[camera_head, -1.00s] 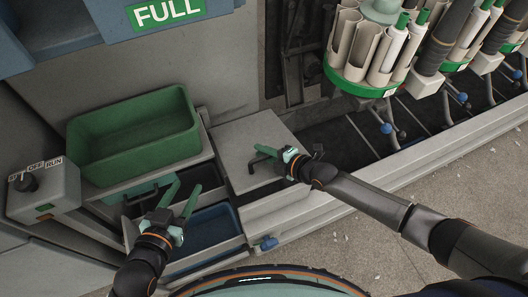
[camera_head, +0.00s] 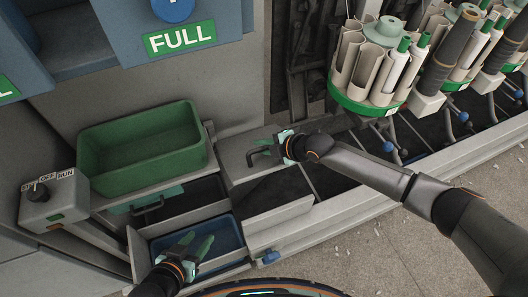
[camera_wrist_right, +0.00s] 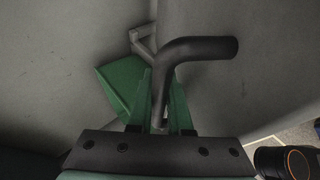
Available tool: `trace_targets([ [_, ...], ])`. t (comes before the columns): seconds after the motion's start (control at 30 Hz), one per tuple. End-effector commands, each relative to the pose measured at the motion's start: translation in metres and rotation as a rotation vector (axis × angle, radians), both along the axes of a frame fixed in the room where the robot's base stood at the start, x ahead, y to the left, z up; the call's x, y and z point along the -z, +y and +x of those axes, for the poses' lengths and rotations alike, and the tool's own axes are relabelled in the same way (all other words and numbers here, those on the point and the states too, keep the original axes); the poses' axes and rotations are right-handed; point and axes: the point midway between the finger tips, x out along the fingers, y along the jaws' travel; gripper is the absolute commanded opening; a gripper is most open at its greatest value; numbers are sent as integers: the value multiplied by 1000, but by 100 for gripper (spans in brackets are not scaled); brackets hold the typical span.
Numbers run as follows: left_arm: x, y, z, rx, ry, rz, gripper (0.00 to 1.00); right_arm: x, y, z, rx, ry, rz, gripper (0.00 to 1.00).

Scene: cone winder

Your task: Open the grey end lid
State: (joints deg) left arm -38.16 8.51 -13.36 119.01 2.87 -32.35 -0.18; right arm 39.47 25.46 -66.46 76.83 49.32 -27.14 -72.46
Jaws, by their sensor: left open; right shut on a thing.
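The grey end lid (camera_head: 238,148) is swung up at its front edge, and a dark opening (camera_head: 280,192) shows below it. Its black bent handle (camera_head: 256,154) is held by my right gripper (camera_head: 274,149). In the right wrist view the handle (camera_wrist_right: 200,48) stands between the green fingers of my right gripper (camera_wrist_right: 160,95), which are shut on it. The lid's hinge side is hard to make out. My left gripper (camera_head: 197,244) is open and empty, over the blue bin at the lower left.
A green bin (camera_head: 140,178) stands left of the lid. Below it are an open dark drawer (camera_head: 185,198) and a blue bin (camera_head: 222,240). A switch box (camera_head: 50,202) is at far left. The green-rimmed bobbin carousel (camera_head: 362,98) stands at right, behind my right arm.

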Motion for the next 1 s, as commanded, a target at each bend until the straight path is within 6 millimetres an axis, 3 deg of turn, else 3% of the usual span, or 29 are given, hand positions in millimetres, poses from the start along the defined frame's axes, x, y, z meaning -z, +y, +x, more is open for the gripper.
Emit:
trace_targets([
  [0.27, 2, 0, 0, 0, 0, 0, 50, -10, 1, 11, 3, 46, -17, 0],
  [0.7, 1, 1, 0, 0, -2, 1, 50, -11, 2, 11, 3, 54, -20, 0],
  [0.73, 1, 1, 0, 0, -2, 1, 50, -11, 2, 11, 3, 54, -20, 18],
  [0.83, 1, 1, 0, -1, -2, 2, 50, -11, 2, 11, 2, 55, -19, 29],
  [1.0, 1, 1, 0, -1, -2, 2, 50, -11, 2, 11, 2, 55, -18, 30],
])
